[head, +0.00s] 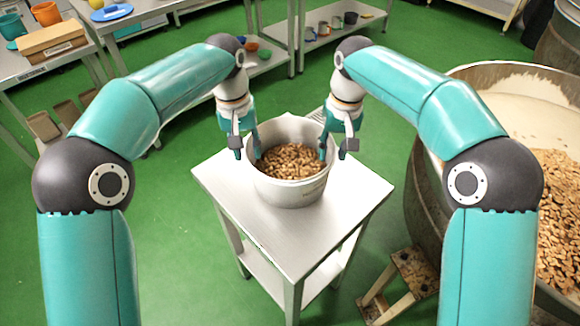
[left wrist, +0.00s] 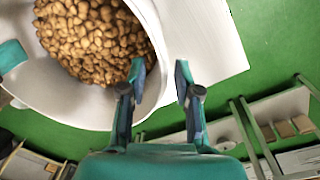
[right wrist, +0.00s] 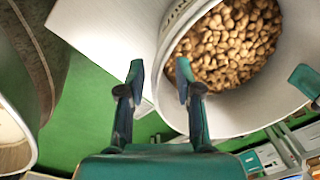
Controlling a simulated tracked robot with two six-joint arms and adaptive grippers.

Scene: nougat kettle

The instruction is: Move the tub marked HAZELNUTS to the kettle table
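A pale tub (head: 290,192) full of brown nuts stands upright on a small metal table (head: 230,186). A small marking shows on its front wall, too small to read. My left gripper (head: 247,157) is at the tub's left rim, its fingers apart. In the left wrist view the tub wall (left wrist: 158,45) runs between those open fingers, one inside and one outside. My right gripper (head: 336,156) is at the right rim in the same way. In the right wrist view the rim (right wrist: 172,45) lies between its open fingers. I see neither gripper closed on the wall.
A large kettle (head: 424,200) with pale mass and nuts stands at the right. A wooden step stool (head: 408,268) is beside it. Metal shelving (head: 290,50) with mugs and bowls is behind, and a bench with a cardboard box (head: 50,42) is at the back left.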

